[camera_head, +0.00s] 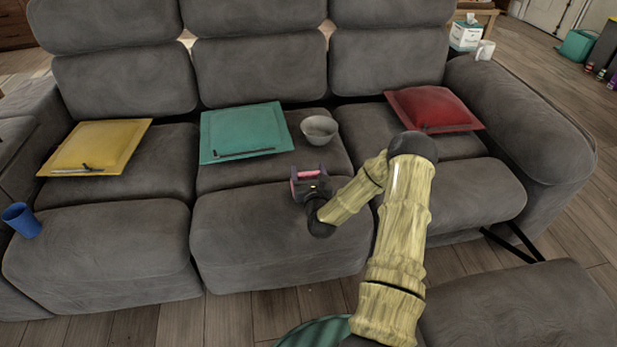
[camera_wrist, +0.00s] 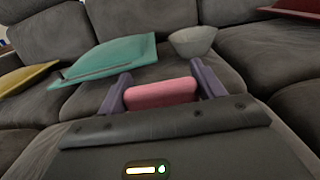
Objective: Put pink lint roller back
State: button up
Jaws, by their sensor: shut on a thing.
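My gripper (camera_head: 309,178) is at the middle of the sofa, in front of the teal cushion and the bowl. In the wrist view my gripper (camera_wrist: 160,95) has its two purple-grey fingers on either side of a pink roller-shaped thing, the pink lint roller (camera_wrist: 160,93). It is shut on the roller. The pink of the roller (camera_head: 307,174) also shows between the fingers in the head view. The rest of the roller is hidden behind the gripper body. I cannot tell whether the roller touches the seat.
The grey sofa (camera_head: 270,235) carries a yellow cushion (camera_head: 85,150), a teal cushion (camera_head: 245,128), a grey bowl (camera_head: 319,130), a red cushion (camera_head: 432,106) and a blue cup (camera_head: 21,220). A white mug (camera_head: 485,50) stands on the right armrest beside a tissue box (camera_head: 465,34).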

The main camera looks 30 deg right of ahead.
jog(key=shift+f, duration=0.9)
jog(key=shift+r, duration=0.1)
jog(key=o, duration=1)
jog(key=shift+o, duration=0.2)
jog(key=shift+s, duration=0.1)
jog(key=p+v, duration=0.2)
jog(key=v, duration=1)
